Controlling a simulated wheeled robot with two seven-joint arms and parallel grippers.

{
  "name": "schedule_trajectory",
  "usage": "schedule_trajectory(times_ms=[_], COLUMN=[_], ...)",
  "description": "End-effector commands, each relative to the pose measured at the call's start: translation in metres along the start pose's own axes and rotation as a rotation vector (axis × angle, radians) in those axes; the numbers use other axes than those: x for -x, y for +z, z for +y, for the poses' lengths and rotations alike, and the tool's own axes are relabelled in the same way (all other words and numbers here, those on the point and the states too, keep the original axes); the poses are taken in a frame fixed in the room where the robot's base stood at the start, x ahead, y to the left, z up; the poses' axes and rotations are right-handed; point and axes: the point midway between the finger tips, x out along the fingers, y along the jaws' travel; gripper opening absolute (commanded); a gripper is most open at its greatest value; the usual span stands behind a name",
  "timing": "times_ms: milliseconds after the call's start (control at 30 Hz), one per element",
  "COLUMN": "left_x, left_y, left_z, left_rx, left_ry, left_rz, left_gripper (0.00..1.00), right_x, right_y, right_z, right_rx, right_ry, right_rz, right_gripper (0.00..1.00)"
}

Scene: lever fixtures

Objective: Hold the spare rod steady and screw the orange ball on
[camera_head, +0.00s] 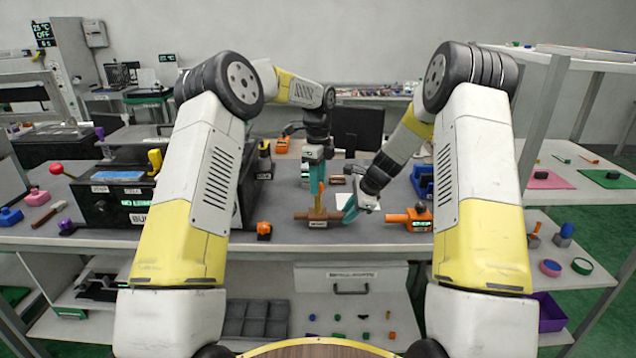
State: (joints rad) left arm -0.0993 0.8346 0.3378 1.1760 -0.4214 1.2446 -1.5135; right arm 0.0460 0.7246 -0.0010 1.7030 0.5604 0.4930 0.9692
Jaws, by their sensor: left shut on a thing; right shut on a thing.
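A brown horizontal bar (305,215) with a small label below it lies near the table's front middle. A slim orange upright piece (320,196) stands above its middle. My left gripper (315,182) points down from above with teal fingers, shut on this upright piece; its fingers hide the top of it. My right gripper (350,212) comes in from the right, tilted, shut at the bar's right end; what lies between its fingers is mostly hidden. I cannot make out the orange ball between either set of fingers.
A dark box with levers (120,200) fills the left of the table (250,243). An orange device (408,218) sits right of my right gripper. A blue rack (422,182) stands behind it.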

Motion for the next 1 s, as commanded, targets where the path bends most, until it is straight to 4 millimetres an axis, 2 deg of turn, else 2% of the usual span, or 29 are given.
schedule_trajectory(times_ms=[100, 133, 233, 267, 667, 1000], left_x=[0.0, 0.0, 0.0, 0.0, 0.002, 0.021], left_y=[0.001, 0.001, 0.001, 0.001, 0.0, 0.0], left_z=[0.0, 0.0, 0.0, 0.0, 0.0, -0.001], left_rx=[0.003, 0.003, 0.004, 0.004, 0.006, 0.006], left_ry=[-0.001, -0.001, -0.001, -0.001, -0.001, -0.002], left_rz=[-0.001, -0.001, -0.001, -0.001, 0.0, -0.001], left_gripper=[0.0, 0.39, 0.58, 0.62, 0.62, 0.62], right_x=[0.0, 0.0, 0.0, 0.0, 0.0, 0.0], right_y=[0.0, 0.0, 0.0, 0.0, 0.0, 0.0], right_z=[0.0, 0.0, 0.0, 0.0, 0.0, 0.0], right_rx=[0.0, 0.0, 0.0, 0.0, 0.0, 0.0], right_ry=[0.0, 0.0, 0.001, 0.001, 0.001, 0.0], right_rz=[0.0, 0.0, 0.0, 0.0, 0.0, 0.0], right_gripper=[0.0, 0.0, 0.0, 0.0, 0.0, 0.0])
